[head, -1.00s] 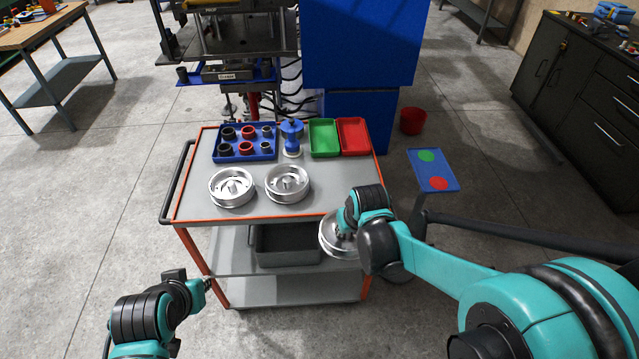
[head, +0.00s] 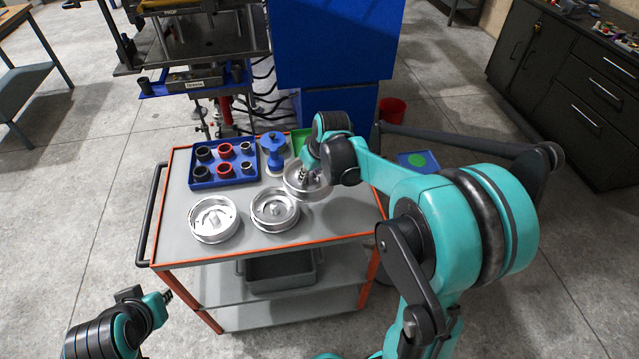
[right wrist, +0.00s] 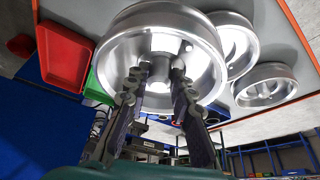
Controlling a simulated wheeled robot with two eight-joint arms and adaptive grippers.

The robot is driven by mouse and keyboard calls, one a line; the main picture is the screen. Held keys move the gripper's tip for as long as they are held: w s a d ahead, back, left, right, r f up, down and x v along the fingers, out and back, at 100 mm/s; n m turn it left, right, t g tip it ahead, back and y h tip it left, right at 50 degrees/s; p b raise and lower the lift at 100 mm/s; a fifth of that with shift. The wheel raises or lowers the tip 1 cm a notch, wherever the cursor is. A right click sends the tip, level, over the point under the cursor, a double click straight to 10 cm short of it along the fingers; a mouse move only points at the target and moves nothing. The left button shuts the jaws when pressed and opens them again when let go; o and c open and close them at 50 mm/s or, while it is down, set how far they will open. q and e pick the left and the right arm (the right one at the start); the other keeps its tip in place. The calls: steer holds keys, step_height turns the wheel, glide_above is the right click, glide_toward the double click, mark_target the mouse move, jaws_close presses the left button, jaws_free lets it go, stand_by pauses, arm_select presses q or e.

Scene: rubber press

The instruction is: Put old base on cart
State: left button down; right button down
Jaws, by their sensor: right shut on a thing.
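My right gripper (head: 310,172) is shut on a round silver metal base (head: 303,187) over the right half of the cart top. The right wrist view shows the two fingers (right wrist: 153,85) closed on the central post of this held base (right wrist: 205,55). Whether it touches the cart top, I cannot tell. The cart (head: 340,222) has a grey top with an orange rim. Two similar silver bases stand on it, one at left (head: 213,220) and one in the middle (head: 274,211). My left gripper (head: 168,296) is low at the left, off the cart; its fingers are too small to read.
A blue tray with black and red rings (head: 224,163) and a blue-topped part (head: 273,150) stand at the cart's back. A green tray (head: 298,138) is partly hidden behind my right arm; a red tray (right wrist: 64,55) shows in the wrist view. The cart's front right top is free.

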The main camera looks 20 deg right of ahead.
steer(key=s+d+f+b, duration=0.1)
steer(key=d+f, duration=0.1)
steer(key=d, duration=0.1)
steer(key=s+d+f+b, duration=0.1)
steer(key=d+f, duration=0.1)
steer(key=d, duration=0.1)
steer(key=s+d+f+b, duration=0.1)
steer(key=d+f, duration=0.1)
steer(key=d, duration=0.1)
steer(key=shift+s+d, duration=0.15)
steer(key=shift+s, duration=0.25)
steer(key=shift+f+b, duration=0.85)
steer(key=shift+f, duration=1.15)
steer(key=shift+f, duration=0.15)
steer(key=c, duration=1.3)
jaws_free()
